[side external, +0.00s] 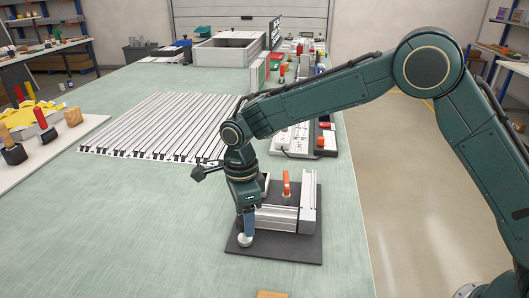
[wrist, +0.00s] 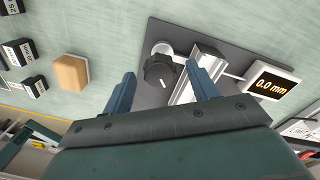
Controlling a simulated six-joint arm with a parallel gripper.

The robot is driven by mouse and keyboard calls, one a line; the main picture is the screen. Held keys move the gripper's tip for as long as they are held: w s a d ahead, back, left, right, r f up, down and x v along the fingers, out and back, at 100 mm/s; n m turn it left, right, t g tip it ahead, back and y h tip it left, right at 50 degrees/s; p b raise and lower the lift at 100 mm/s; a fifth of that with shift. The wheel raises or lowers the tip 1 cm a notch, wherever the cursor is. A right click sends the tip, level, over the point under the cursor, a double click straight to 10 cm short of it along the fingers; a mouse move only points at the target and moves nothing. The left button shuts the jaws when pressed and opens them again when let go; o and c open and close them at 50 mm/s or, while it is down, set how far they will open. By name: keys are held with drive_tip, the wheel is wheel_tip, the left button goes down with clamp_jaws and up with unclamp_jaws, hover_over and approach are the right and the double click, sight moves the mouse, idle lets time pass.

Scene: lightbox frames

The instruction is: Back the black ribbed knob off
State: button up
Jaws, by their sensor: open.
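The black ribbed knob (wrist: 160,70) shows in the wrist view with a short white mark on its face, next to a pale round disc (wrist: 163,48). It belongs to a silver slide (wrist: 196,75) on a dark base plate (wrist: 226,38). A small display (wrist: 271,86) on the plate reads 0.0 mm. My gripper (wrist: 161,68) is open, with one blue finger on each side of the knob in the picture; I cannot tell whether either touches it. In the side view my gripper (side external: 246,226) points down at the plate's front left, and the fingers hide the knob.
An orange lever (side external: 286,183) stands up by the slide. A slatted panel (side external: 160,126) lies behind to the left. A wooden block (wrist: 70,72) and several black blocks lie left in the wrist view. The green bench is clear left of the plate.

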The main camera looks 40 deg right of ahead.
drive_tip(key=shift+f, duration=0.2)
drive_tip(key=c, duration=1)
